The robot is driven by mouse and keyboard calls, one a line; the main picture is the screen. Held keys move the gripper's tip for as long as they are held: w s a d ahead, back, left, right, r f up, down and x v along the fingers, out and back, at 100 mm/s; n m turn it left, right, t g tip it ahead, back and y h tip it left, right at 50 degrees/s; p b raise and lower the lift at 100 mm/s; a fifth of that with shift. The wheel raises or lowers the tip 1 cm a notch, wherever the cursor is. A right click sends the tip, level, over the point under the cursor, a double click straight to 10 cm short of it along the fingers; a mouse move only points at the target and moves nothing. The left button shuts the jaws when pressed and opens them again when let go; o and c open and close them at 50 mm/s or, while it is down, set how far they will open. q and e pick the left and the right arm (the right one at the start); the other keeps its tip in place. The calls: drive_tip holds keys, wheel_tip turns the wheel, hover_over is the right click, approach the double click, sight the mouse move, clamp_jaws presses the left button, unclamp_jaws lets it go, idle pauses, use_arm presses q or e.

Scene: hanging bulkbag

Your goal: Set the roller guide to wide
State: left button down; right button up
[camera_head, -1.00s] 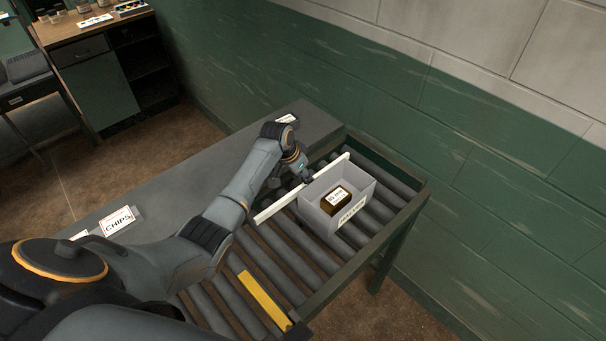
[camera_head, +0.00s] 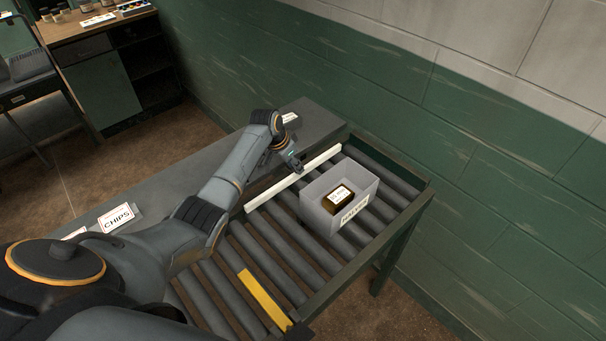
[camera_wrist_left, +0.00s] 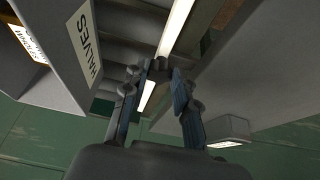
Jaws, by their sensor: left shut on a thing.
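The roller guide is a long white bar (camera_head: 265,196) lying across the grey rollers, between the grey bin and the flat grey tabletop. My left gripper (camera_head: 297,166) reaches down to it near its middle, and its fingers are shut on the guide. In the left wrist view, the left gripper's fingers (camera_wrist_left: 158,78) stand either side of the white bar (camera_wrist_left: 176,25), and part of the bar is hidden behind them. My right gripper is not in view.
A grey bin (camera_head: 322,212) labelled HALVES stands on the rollers right of the guide, with a gap, holding a dark labelled block (camera_head: 338,199). A yellow strip (camera_head: 265,299) crosses the nearer rollers. A CHIPS card (camera_head: 116,218) stands on the tabletop (camera_head: 160,187). A green wall rises behind.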

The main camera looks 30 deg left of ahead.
use_arm(q)
drive_tip(key=shift+w+a, duration=0.1)
drive_tip(key=shift+a, duration=0.2)
drive_tip(key=shift+r, duration=0.15)
drive_tip(key=c, duration=1.4)
unclamp_jaws()
drive_tip(key=shift+o, duration=0.4)
drive_tip(key=v, duration=1.1)
drive_tip(key=shift+s+r, duration=0.25)
drive_tip(key=shift+r, duration=0.05)
